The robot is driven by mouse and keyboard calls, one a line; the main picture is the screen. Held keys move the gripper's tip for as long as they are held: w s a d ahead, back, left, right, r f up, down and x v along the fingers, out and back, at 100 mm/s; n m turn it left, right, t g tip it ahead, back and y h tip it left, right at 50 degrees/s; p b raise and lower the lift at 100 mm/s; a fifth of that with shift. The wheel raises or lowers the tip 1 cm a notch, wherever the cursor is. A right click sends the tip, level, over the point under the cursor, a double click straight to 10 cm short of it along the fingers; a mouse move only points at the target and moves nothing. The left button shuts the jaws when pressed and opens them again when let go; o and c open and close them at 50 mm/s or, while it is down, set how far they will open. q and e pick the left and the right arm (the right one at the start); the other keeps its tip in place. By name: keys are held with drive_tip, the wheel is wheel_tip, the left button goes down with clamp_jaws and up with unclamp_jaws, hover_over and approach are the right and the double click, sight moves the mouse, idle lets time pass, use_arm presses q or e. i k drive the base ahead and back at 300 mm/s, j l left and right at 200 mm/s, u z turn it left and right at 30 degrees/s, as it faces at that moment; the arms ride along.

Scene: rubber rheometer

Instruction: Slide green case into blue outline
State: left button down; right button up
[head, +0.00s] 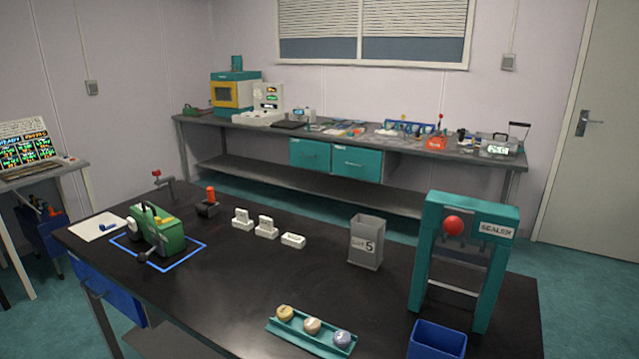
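The green case (172,240) stands upright on the near dark table at its left end. It has a dark handle on top, a grey knob at its front and a white round part on its left side. The blue outline (187,261) is a rectangle on the table top. The case stands over its left and middle part, and bare table shows inside the outline to the right of the case. The case hides part of the outline's back and left edges, so I cannot tell whether it is fully inside. Neither of my grippers is in view.
On the near table are a white sheet (98,226), a small dark device with an orange top (208,204), white blocks (266,228), a grey bin (366,243), a green tray (296,338), a teal sealer (427,240) and a blue bin (437,341).

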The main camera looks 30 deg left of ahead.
sight(170, 242)
drive_tip(key=j, duration=0.4)
drive_tip(key=k+j+z, duration=0.15)
drive_tip(key=j, duration=0.65)
drive_tip(key=k+j+z, duration=0.15)
drive_tip(key=j, duration=0.25)
drive_tip(key=k+j, duration=0.1)
drive_tip(key=j, duration=0.3)
drive_tip(key=k+j+z, duration=0.15)
drive_tip(key=j, duration=0.25)
drive_tip(key=k+j, duration=0.1)
drive_tip(key=j, duration=0.3)
drive_tip(key=z, duration=0.05)
